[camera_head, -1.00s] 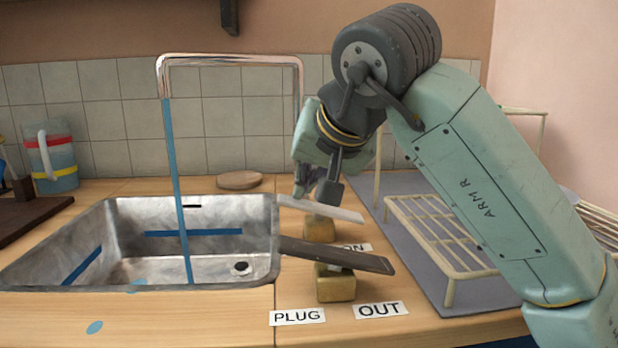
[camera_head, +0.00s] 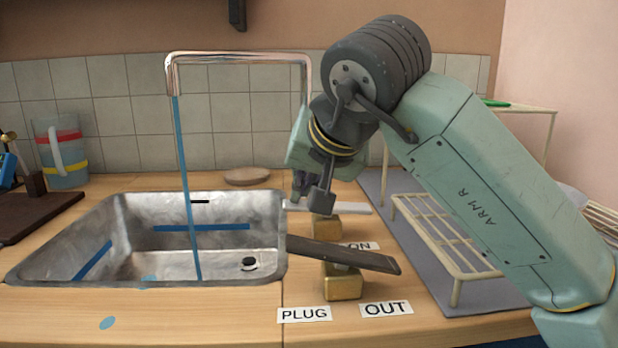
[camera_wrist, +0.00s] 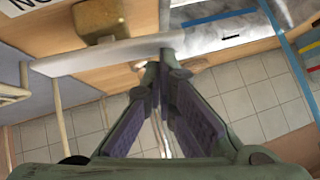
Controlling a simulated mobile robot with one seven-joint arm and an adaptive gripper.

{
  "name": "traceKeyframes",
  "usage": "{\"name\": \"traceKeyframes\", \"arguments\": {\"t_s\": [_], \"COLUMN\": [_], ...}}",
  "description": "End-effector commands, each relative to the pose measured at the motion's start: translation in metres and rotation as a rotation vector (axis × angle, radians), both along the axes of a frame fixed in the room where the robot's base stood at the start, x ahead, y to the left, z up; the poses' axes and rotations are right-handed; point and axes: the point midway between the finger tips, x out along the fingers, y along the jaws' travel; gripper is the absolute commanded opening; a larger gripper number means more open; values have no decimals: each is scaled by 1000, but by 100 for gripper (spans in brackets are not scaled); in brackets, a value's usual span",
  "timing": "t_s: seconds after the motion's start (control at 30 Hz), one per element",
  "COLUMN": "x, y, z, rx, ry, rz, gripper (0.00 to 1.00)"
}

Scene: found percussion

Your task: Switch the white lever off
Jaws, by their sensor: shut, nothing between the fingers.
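The white lever (camera_head: 352,208) sits on a brass block (camera_head: 322,228) behind a dark lever and looks about level. The lever's middle is hidden by my gripper (camera_head: 310,203), which is shut and empty at its left part. In the wrist view the white lever (camera_wrist: 100,58) crosses in front of my fingertips (camera_wrist: 160,66), which are at or very near its end; I cannot tell whether they touch. A label ending in "ON" (camera_head: 360,245) lies beside the block, partly covered. A blue stream (camera_head: 184,180) runs from the tap (camera_head: 235,58) into the sink (camera_head: 130,212).
The dark lever (camera_head: 345,256) slants on its own brass block (camera_head: 342,283) in front, near the labels "PLUG" (camera_head: 304,314) and "OUT" (camera_head: 386,308). A wire rack (camera_head: 440,232) stands right under my arm. A round wooden disc (camera_head: 246,175) lies behind the sink.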

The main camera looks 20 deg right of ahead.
Motion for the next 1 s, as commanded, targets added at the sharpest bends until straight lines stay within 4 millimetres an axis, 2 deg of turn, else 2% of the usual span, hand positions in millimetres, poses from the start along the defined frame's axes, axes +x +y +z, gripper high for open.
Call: {"name": "traceKeyframes", "arguments": {"t_s": [0.3, 1.0], "x": [2, 3], "y": [8, 11], "z": [-7, -11], "rx": [-1, 0], "ry": [0, 1], "rz": [1, 0], "gripper": [0, 0]}}
